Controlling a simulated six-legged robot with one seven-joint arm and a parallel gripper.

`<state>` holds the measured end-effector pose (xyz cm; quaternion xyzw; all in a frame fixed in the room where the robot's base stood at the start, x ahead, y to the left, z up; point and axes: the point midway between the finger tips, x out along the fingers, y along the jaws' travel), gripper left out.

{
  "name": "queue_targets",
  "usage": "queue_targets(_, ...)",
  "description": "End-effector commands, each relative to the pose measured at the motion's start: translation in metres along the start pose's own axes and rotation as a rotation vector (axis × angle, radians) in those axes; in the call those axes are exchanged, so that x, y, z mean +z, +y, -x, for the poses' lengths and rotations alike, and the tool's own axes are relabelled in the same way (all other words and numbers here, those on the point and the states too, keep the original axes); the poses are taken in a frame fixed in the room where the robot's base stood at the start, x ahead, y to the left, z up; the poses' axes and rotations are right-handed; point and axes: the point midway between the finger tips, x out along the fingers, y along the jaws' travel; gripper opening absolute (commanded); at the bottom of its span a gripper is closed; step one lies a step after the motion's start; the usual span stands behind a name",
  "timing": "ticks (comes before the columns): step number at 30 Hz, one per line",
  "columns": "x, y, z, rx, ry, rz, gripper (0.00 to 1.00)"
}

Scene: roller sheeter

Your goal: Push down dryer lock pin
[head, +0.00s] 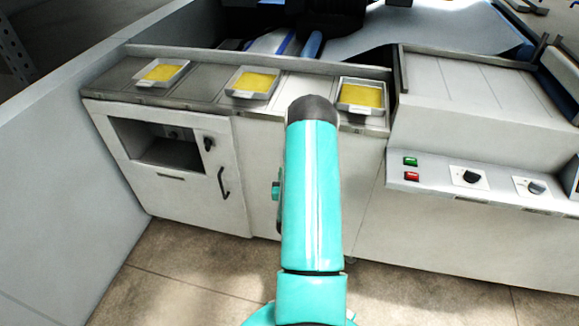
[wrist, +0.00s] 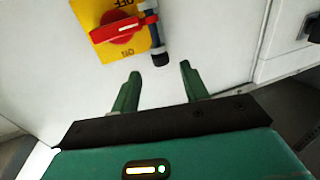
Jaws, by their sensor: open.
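In the wrist view, the lock pin (wrist: 154,32) is a thin bluish-grey rod with dark ends. It passes by or through the end of a red rotary handle (wrist: 118,28); I cannot tell which. The handle sits on a yellow plate (wrist: 87,13) marked OFF and ON, on a white panel. My gripper (wrist: 160,71) is open, its two green fingers apart and empty. The pin's dark end lies just beyond the fingertips, roughly in line with the gap. In the head view my own arm hides the gripper, and I cannot make out the pin or handle.
The head view shows a white cabinet (head: 185,185) with a black handle and an open recess. Trays of yellow material (head: 251,83) stand on the counter above. A panel at right holds green and red buttons (head: 411,176) and knobs. Floor is clear at front left.

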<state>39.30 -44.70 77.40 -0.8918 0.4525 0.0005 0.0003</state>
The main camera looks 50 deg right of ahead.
Motion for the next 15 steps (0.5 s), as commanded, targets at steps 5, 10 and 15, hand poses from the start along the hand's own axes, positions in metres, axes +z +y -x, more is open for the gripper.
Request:
queue_targets(5,0.001,0.0,0.042,-0.001,-0.005,0.001,0.45)
queue_targets(10,0.001,-0.001,0.073,-0.002,-0.004,0.0,0.45)
queue_targets(15,0.001,0.0,0.089,0.0,-0.002,0.0,0.45)
